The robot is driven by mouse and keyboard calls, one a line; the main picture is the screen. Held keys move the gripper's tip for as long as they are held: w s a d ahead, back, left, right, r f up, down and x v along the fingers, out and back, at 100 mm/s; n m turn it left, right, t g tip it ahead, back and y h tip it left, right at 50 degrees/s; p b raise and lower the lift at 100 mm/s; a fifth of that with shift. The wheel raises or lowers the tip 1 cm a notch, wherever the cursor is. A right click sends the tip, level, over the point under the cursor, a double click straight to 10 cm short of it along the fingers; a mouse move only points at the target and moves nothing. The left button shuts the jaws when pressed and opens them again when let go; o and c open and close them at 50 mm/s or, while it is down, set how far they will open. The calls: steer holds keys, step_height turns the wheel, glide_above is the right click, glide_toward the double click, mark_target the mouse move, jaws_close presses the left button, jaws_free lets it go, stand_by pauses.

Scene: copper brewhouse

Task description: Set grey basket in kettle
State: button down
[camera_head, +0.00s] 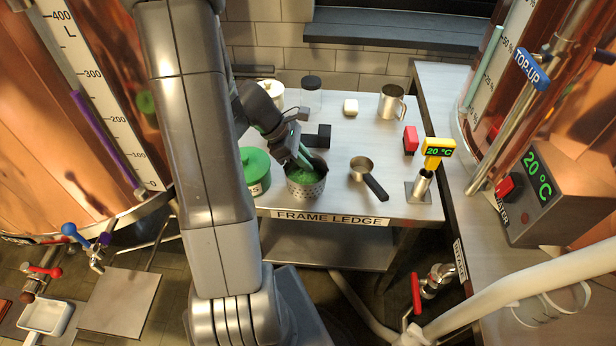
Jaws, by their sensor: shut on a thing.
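The grey basket (306,188) is a small perforated metal pot with green stuff inside. It is upright at the front of the ledge table, above the "FRAME LEDGE" label. My gripper (303,161) reaches down to it from the upper left and is shut on its rim side; the exact grip is partly hidden. I cannot tell whether the basket touches the table. A large copper vessel (30,125) with a litre scale stands at the left. Another copper vessel (490,110) with a percent scale stands at the right. No readable label shows which is the kettle.
A white pipe (520,290) crosses the lower right.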

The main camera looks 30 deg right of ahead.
steer(key=shift+r, duration=0.25)
steer(key=shift+r+p, duration=0.5)
steer(key=shift+p, duration=0.1)
steer(key=shift+r, duration=0.2)
steer(key=shift+r+p, duration=2.85)
steer(key=shift+r, duration=0.25)
